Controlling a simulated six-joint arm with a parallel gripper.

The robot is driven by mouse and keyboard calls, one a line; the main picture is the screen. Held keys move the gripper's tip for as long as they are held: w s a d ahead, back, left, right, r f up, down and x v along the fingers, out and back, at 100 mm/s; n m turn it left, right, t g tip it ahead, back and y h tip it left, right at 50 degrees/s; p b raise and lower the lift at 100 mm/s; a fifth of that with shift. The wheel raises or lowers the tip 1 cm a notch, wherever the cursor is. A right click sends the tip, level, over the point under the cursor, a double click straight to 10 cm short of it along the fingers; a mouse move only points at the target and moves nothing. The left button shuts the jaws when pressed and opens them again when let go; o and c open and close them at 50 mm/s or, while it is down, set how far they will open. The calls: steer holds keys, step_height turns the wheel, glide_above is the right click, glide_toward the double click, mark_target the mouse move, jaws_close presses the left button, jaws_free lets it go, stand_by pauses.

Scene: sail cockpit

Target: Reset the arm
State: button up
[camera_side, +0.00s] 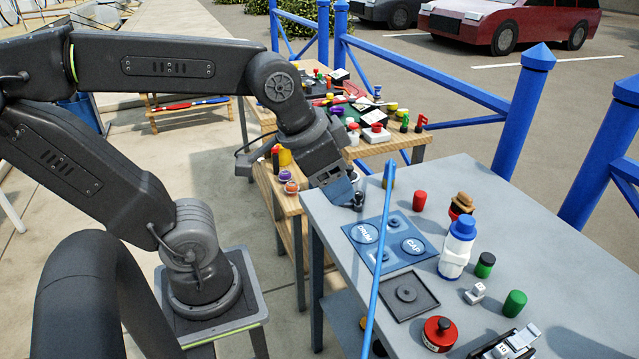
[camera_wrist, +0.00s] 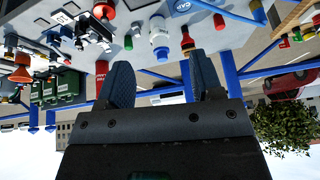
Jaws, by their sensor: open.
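My gripper (camera_side: 346,192) hangs at the far left corner of the grey table (camera_side: 462,185) in the side view, its blue fingers pointing down and to the right. In the wrist view my gripper (camera_wrist: 162,78) shows its two fingers spread apart, with nothing between them. The view there is upside down, with the table and its objects at the top. A small dark piece (camera_side: 358,202) shows beside the fingertips; I cannot tell whether they touch. A blue panel (camera_side: 368,238) with round marked places lies just in front of the gripper.
A white bottle with a blue cap (camera_side: 456,250), a red cylinder (camera_side: 419,200), green cylinders (camera_side: 514,304) and a red round piece (camera_side: 440,333) stand on the table. A blue pole (camera_side: 376,270) crosses the view. Cluttered wooden tables (camera_side: 290,205) stand behind; blue railings (camera_side: 520,110) run along the right.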

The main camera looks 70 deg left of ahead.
steer(key=shift+s+a+f+n, duration=0.25)
steer(key=shift+s+f+n, duration=0.45)
steer(key=shift+s, duration=0.25)
stand_by(0.6)
